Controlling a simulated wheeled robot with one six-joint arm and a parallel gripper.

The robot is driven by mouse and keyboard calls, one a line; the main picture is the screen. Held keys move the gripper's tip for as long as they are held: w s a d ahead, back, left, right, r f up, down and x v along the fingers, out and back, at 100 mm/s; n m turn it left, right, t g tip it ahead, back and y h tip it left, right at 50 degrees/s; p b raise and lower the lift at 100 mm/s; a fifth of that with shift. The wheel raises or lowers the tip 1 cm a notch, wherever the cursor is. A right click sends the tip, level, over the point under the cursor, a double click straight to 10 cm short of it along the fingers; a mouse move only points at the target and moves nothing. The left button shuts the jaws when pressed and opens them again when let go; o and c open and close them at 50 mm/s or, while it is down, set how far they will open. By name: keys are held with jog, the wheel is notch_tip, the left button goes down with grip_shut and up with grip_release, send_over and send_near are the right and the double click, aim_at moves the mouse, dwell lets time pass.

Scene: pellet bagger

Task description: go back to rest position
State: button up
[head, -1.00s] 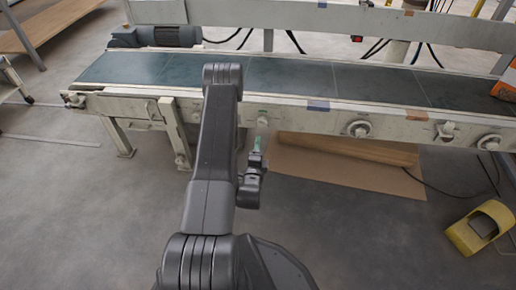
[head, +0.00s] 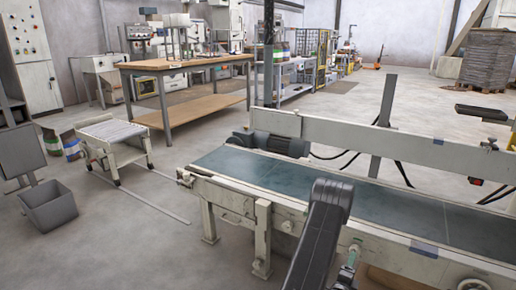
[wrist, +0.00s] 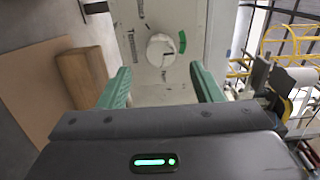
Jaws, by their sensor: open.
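My gripper (wrist: 160,70) is open and empty in the wrist view, with one green finger on each side. Between and beyond the fingers is a white round knob (wrist: 161,50) on a pale panel with printed words and a green mark. The fingers do not touch the knob. In the head view my dark arm reaches over the near side of the conveyor (head: 437,222) at the lower right. A small green part of my gripper (head: 352,254) shows beside the conveyor's near rail; the rest is hidden or cut off.
A small roller stand (head: 112,131) and a grey bin (head: 48,207) stand on the left. A workbench (head: 185,65) stands behind. Open floor lies left of the conveyor. The wrist view shows a brown block (wrist: 84,77) and yellow bars (wrist: 285,42).

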jog(key=b+x, duration=0.1)
jog(key=x, duration=0.6)
jog(key=shift+s+a, duration=0.1)
jog(key=p+v, duration=0.3)
jog(key=v, duration=1)
jog(key=b+x, duration=0.4)
jog(key=x, duration=0.9)
jog(key=n, duration=0.4)
jog(key=shift+r, duration=0.1)
jog(key=n, duration=0.5)
jog(key=shift+n, duration=0.3)
jog(key=n, duration=1)
